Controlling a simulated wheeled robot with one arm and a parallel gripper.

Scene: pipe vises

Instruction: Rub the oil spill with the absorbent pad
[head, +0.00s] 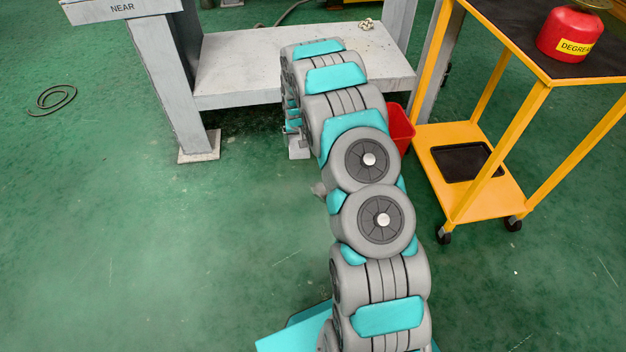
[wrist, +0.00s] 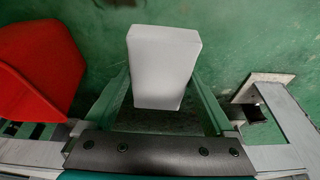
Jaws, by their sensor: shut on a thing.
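My gripper (wrist: 163,88) is shut on a pale block, the absorbent pad (wrist: 163,55), which sits between its two fingers in the wrist view. In the head view the pad (head: 298,148) shows as a small pale piece low beside the bench shelf, and my arm hides most of the gripper. A dark, speckled patch (wrist: 160,121) lies on the floor between the fingers. In the head view the floor under the shelf is dark too (head: 240,122). I cannot tell oil from shadow there, nor whether the pad touches the floor.
A red bin (head: 400,127) stands right of my gripper in the head view and at left in the wrist view (wrist: 38,70). The grey bench (head: 235,70) has a leg (head: 170,90) at left. A yellow cart (head: 500,190) stands at right.

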